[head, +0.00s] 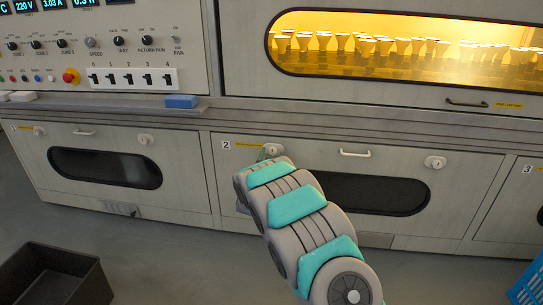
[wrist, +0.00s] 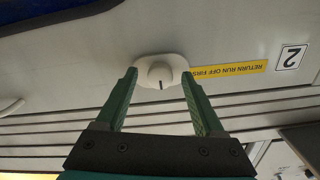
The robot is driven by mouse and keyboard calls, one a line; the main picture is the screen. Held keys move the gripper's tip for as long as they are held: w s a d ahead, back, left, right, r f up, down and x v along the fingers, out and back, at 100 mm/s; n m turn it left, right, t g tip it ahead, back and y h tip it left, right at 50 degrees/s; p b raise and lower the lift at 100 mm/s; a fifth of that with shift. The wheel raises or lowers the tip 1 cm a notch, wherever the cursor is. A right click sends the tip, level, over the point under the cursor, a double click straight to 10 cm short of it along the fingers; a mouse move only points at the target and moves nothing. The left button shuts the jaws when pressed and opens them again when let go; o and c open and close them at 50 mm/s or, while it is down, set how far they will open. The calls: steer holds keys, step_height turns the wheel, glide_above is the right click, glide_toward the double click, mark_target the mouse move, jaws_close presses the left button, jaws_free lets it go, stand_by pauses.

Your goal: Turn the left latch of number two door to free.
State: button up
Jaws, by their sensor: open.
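Number two door (head: 300,165) is the low middle panel, closed, with a dark window and a white handle. Its left latch (head: 273,149) is a white knob on an oval plate, beside my arm in the head view. In the wrist view the latch (wrist: 161,73) sits between my fingertips, with a dark mark on the knob pointing down the picture, toward my palm. My gripper (wrist: 159,76) is open, one green finger on each side of the latch; contact cannot be told. In the head view my arm hides most of the gripper. The right latch (head: 434,162) is clear.
A yellow label (wrist: 230,69) and number plate (wrist: 291,57) are beside the latch. The door's handle (head: 354,153) is to its right. A ledge with a blue block (head: 181,101) runs above. A black bin (head: 55,275) and blue crate (head: 528,285) stand on the floor.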

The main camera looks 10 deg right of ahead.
jaws_close()
stand_by(0.6)
stand_by(0.8)
